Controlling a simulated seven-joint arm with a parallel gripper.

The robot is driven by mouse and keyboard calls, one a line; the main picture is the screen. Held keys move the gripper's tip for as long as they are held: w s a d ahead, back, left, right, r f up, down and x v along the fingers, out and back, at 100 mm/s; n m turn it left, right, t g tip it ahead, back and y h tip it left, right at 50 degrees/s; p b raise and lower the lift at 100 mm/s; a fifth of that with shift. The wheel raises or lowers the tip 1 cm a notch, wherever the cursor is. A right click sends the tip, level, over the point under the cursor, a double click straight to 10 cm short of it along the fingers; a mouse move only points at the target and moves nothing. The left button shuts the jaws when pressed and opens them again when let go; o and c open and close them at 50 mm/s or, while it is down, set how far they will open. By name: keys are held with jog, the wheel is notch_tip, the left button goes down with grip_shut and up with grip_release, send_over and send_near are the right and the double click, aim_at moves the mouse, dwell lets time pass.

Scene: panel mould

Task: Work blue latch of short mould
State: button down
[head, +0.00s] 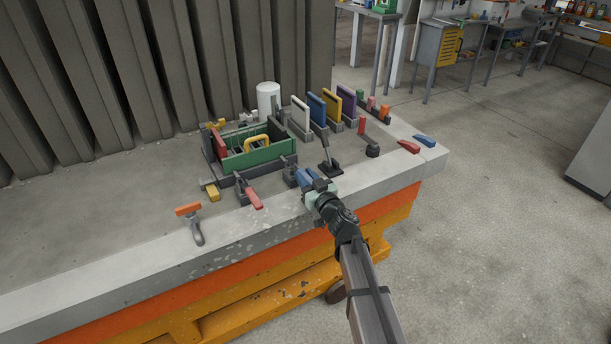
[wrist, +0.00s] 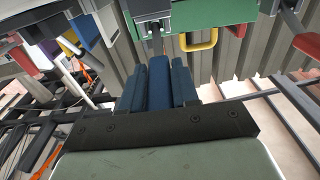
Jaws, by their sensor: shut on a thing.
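The short mould shows in the head view with a green side panel (head: 258,154), a red end panel (head: 219,143) and a yellow handle (head: 256,142). The green panel also shows at the top of the wrist view (wrist: 205,14). My gripper (head: 304,177) is at the mould's near right corner. In the wrist view its dark blue fingers lie on either side of the blue latch handle (wrist: 160,84) and are shut on it. The latch's dark base (head: 290,175) sits beside the mould; the gripper hides most of the handle in the head view. A red latch (head: 253,198) stands at the mould's front.
White (head: 300,113), blue (head: 317,108), yellow (head: 332,104) and purple (head: 348,107) panels stand behind on the right. A black lever (head: 328,161) is close to my gripper. An orange-handled tool (head: 190,215) lies front left. The bench's left part is clear.

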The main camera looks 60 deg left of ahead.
jog(key=shift+f+y, duration=0.25)
jog(key=shift+y, duration=0.05)
dwell(0.5)
jog(key=c, duration=0.9)
grip_release()
jog(key=shift+d, duration=0.15)
jog(key=d, duration=0.4)
jog(key=d+f, duration=0.1)
jog(key=d, duration=0.8)
jog(key=shift+d+f, duration=0.2)
jog(key=shift+d, duration=0.1)
